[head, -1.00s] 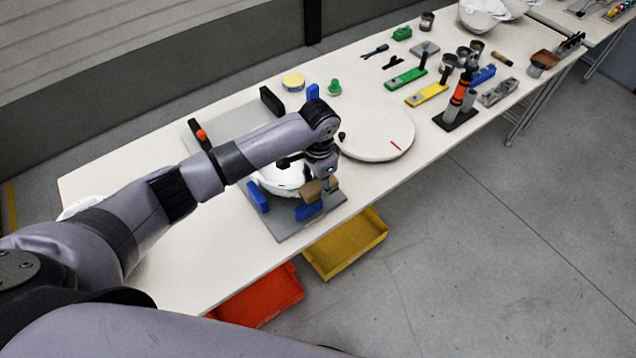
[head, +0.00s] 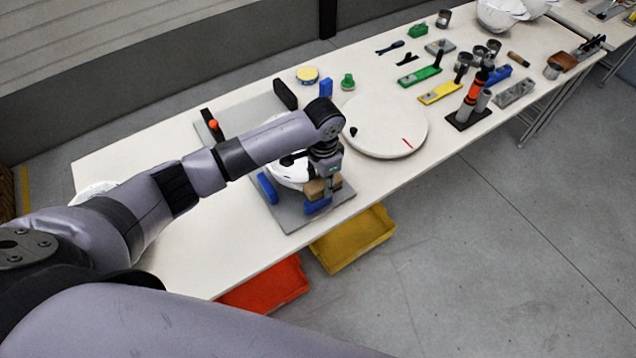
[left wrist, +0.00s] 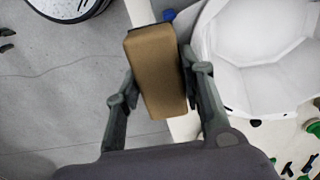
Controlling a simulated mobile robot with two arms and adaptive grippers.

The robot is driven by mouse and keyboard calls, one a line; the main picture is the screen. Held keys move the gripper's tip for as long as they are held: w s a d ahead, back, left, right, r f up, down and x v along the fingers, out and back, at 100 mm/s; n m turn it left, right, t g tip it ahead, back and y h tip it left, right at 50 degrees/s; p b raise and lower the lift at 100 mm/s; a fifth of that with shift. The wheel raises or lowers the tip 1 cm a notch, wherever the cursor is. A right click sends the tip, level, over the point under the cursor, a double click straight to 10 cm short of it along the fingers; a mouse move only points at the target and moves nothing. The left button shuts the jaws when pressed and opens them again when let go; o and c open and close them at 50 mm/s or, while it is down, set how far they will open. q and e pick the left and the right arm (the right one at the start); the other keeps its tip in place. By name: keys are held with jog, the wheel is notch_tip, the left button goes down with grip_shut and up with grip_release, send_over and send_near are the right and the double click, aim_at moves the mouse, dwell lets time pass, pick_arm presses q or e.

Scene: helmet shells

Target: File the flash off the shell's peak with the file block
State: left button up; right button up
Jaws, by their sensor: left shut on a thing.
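The white helmet shell (head: 287,174) sits on a grey fixture plate (head: 290,215) between blue blocks (head: 267,187), partly hidden by my left arm. My left gripper (head: 322,187) is at the shell's near right side, pointing down. It is shut on the brown file block (head: 314,190). In the left wrist view the file block (left wrist: 155,72) lies between the two fingers (left wrist: 158,95), and the white shell (left wrist: 265,55) is to its right. I cannot tell whether the block touches the shell's peak. My right gripper is not in view.
A white round disc (head: 385,128) lies right of the fixture. Green (head: 420,76) and yellow (head: 440,92) handled tools and an orange-and-black tool on a stand (head: 472,100) are farther right. A yellow bin (head: 352,240) and a red bin (head: 265,287) are below the table's front edge.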

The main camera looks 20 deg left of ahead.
pick_arm(q)
jog(key=shift+w+d, duration=0.1)
jog(key=shift+w, duration=0.1)
jog(key=shift+r+p, duration=0.3)
jog(key=shift+r, duration=3.7)
